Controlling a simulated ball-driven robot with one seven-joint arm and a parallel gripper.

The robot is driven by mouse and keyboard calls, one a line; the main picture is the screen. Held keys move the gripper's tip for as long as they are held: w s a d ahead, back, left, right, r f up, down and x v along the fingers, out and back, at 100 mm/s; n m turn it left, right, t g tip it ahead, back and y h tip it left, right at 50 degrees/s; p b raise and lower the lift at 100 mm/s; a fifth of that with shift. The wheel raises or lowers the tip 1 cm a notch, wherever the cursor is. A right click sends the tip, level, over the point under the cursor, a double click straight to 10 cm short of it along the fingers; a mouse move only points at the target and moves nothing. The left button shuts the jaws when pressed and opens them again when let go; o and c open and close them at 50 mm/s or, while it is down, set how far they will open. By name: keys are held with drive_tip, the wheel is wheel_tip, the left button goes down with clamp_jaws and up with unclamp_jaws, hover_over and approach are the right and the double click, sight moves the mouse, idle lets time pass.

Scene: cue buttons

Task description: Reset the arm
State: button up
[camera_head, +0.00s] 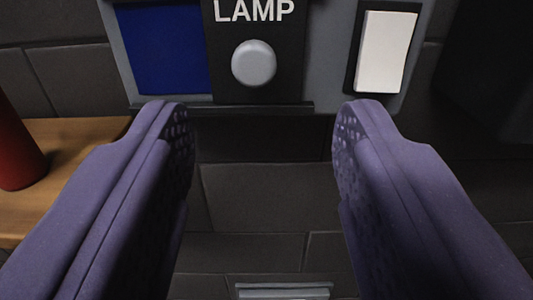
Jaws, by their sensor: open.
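My gripper (263,112) shows as two purple fingers with dotted inner pads, reaching up from the bottom of the view. The fingers are wide apart and nothing is between them. Ahead of the fingertips is a grey wall panel (328,50). On it is a black plate marked LAMP with a round grey button (254,63), which shows above and between the fingertips. A blue square (164,48) is on the panel's left and a white rectangle (386,51) on its right. The panel's top is cut off by the view.
A wooden surface (85,140) with a red rounded object (15,150) is at the left, partly behind the left finger. The wall is dark brick or tile. A light grey slotted piece (284,291) shows at the bottom middle. A dark area is at the upper right.

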drive_tip(key=shift+s, duration=0.25)
drive_tip(key=s+f+g+b, duration=0.1)
drive_tip(key=s+f+b, duration=0.3)
drive_tip(key=f+b, duration=0.4)
drive_tip(key=s+f+g+b, duration=0.1)
drive_tip(key=s+f+b, duration=0.3)
drive_tip(key=b, duration=1.3)
wheel_tip(320, 180, down, 5)
drive_tip(key=shift+s+r+g+b, duration=0.2)
drive_tip(key=shift+s+g+b, duration=0.1)
drive_tip(key=shift+s+b, duration=0.1)
drive_tip(key=shift+c, duration=0.2)
idle(0.6)
